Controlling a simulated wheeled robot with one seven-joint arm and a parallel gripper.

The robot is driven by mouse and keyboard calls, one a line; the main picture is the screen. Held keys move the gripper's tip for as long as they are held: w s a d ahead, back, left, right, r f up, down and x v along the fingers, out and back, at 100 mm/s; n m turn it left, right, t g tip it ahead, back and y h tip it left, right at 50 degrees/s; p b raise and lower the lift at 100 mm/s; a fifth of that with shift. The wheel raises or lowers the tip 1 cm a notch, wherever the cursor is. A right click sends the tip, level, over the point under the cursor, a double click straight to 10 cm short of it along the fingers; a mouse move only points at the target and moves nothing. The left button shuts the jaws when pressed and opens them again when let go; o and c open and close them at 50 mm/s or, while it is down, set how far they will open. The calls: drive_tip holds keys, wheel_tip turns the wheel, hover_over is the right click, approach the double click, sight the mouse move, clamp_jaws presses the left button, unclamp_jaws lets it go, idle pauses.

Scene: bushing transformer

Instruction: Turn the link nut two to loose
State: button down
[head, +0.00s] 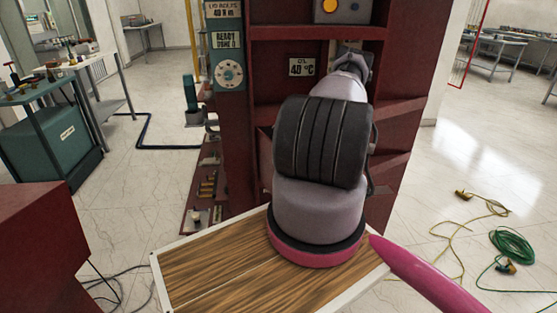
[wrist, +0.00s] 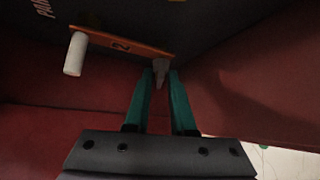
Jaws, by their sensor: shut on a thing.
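In the wrist view, my gripper (wrist: 161,73) has its two green fingers closed around a small grey nut (wrist: 160,77). The nut sits at the right end of an orange link plate (wrist: 125,43) marked "2". A white cylinder (wrist: 75,54) sticks out at the plate's left end. The plate lies against a dark panel. The nut is partly covered by the fingers, and its thread cannot be seen. In the head view my own arm hides the gripper, the nut and the plate.
Cables (head: 512,245) lie on the floor at right. A teal cart (head: 55,140) stands at left.

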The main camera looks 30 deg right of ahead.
drive_tip(key=n+g+h, duration=0.3)
drive_tip(key=shift+w+a+r, duration=0.1)
drive_tip(key=shift+a+r, duration=0.15)
drive_tip(key=n+g+h, duration=0.2)
drive_tip(key=h, duration=0.2)
drive_tip(key=shift+g, duration=0.3)
drive_tip(key=shift+n, duration=0.3)
idle(0.4)
drive_tip(key=c, duration=1)
unclamp_jaws()
